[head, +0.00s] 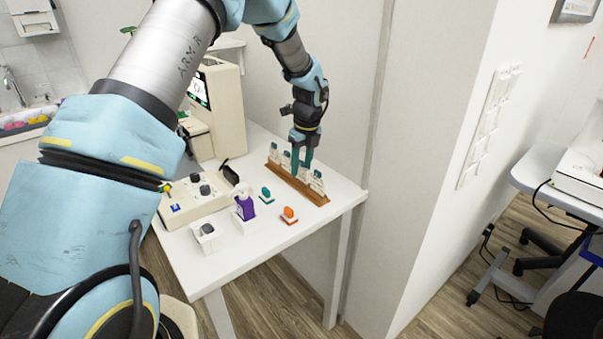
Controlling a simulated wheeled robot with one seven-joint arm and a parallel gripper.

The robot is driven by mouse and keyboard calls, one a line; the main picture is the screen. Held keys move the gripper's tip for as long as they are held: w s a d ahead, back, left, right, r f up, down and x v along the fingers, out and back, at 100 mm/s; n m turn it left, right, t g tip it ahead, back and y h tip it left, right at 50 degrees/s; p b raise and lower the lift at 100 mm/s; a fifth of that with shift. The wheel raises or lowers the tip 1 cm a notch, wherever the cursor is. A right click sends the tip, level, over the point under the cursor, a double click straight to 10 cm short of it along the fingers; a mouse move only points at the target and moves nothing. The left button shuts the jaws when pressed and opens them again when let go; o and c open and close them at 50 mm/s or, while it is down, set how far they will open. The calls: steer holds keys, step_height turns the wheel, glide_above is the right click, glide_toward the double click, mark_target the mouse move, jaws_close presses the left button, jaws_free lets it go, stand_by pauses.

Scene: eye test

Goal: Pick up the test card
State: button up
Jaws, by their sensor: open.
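I cannot tell which one the task means. My gripper (302,163) points down over the middle of the rack, with its two teal fingers apart. The fingertips are at the height of the cards and partly hide the middle ones. I cannot tell whether a card stands between the fingers or whether they touch one.
On the white table (255,238) are a beige control box (190,207), a purple-labelled bottle (244,207), a white block with a dark knob (205,235), a green item (266,194) and an orange item (289,214). A tall beige device (226,110) stands behind. A wall is close to the rack.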

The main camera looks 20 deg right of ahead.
jaws_close()
stand_by(0.7)
